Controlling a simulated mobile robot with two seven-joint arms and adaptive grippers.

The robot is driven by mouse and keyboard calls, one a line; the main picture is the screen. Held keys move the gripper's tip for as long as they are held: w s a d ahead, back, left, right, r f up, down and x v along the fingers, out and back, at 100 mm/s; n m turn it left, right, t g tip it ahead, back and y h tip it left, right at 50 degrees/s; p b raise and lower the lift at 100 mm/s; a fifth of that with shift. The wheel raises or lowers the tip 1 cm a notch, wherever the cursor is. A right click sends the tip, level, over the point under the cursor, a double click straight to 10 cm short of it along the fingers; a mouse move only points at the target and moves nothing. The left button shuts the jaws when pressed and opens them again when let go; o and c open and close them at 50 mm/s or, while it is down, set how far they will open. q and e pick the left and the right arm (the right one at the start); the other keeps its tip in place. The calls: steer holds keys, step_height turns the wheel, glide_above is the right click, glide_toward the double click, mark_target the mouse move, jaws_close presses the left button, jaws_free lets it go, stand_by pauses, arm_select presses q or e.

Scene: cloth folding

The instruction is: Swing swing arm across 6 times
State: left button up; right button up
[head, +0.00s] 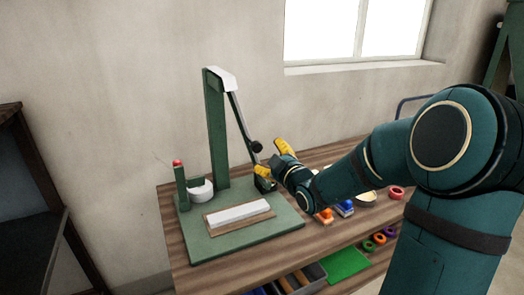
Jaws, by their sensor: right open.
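A green stand with an upright post (215,130) rises from a green base plate (235,245) on the wooden table. A thin dark swing arm (238,116) hangs tilted from the post's white-topped head, down to the right. It carries a round black knob (256,147) and has a dark block (264,185) at its lower end. My right gripper (270,159), with yellow fingers, is open beside the lower swing arm, just right of the knob. One finger overlaps the arm's lower end; I cannot tell whether they touch. My left gripper is not in view.
A white bar on a brown board (240,215) lies on the base. A red-tipped green post (181,187) and a white roll (201,191) stand at its left. Small coloured items, including a red ring (396,193), lie to the right. A dark shelf (30,220) stands far left.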

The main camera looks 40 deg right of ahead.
steer(key=s, duration=0.2)
steer(key=s+a, duration=0.1)
steer(key=s, duration=0.1)
steer(key=shift+s+r, duration=0.1)
steer(key=shift+s, duration=0.3)
